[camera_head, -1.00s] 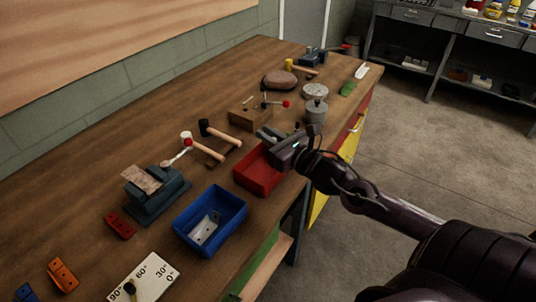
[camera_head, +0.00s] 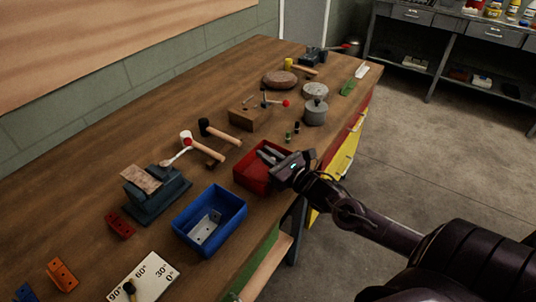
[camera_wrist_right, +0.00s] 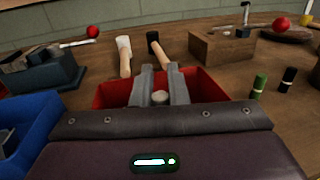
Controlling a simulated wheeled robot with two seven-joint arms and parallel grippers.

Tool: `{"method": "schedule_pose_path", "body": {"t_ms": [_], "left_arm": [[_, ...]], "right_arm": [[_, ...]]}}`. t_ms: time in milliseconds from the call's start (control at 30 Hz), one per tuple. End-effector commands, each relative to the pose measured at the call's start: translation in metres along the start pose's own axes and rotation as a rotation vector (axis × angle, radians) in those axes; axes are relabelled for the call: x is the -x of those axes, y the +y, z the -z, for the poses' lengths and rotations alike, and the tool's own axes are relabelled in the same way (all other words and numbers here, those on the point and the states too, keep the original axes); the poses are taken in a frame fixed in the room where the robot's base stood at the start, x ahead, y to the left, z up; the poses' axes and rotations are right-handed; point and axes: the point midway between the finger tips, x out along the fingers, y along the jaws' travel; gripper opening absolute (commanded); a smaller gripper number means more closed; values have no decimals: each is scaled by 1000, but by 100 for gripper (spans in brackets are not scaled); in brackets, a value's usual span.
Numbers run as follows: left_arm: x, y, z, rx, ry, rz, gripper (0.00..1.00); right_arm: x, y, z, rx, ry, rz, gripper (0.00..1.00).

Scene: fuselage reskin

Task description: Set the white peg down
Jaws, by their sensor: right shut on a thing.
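My right gripper (camera_head: 268,154) is over the red bin (camera_head: 247,180), with its fingers reaching across the bin's opening. In the right wrist view the gripper (camera_wrist_right: 160,85) is shut on the white peg (camera_wrist_right: 159,98), whose pale round end shows between the fingers. The peg's lower part is hidden, and I cannot tell whether it touches the bin floor. The red bin also shows behind the fingers in the wrist view (camera_wrist_right: 112,94). My left gripper is not in view.
A blue bin (camera_head: 185,229) holding a metal bracket stands in front of the red bin. A green peg (camera_wrist_right: 259,86) and a black peg (camera_wrist_right: 287,80) stand to the right. Two mallets (camera_head: 222,134) lie behind. A wooden block (camera_head: 242,121) and grey canister (camera_head: 315,115) stand farther back.

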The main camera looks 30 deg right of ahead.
Motion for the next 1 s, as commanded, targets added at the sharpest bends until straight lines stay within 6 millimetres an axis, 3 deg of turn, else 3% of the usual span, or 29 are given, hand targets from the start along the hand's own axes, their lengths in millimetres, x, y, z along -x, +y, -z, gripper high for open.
{"method": "schedule_pose_path", "body": {"t_ms": [300, 333, 500, 767, 933, 1000], "left_arm": [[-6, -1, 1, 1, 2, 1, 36], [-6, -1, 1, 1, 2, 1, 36], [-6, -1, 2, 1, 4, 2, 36], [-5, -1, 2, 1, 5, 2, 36], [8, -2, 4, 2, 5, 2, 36], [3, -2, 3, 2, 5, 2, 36]], "right_arm": [[0, 0, 8, 1, 3, -1, 0], [0, 0, 8, 1, 3, -1, 15], [0, 0, 8, 1, 2, 0, 35], [0, 0, 7, 1, 1, 0, 35], [0, 0, -9, 0, -1, 1, 35], [8, 0, -3, 0, 5, 0, 35]]}}
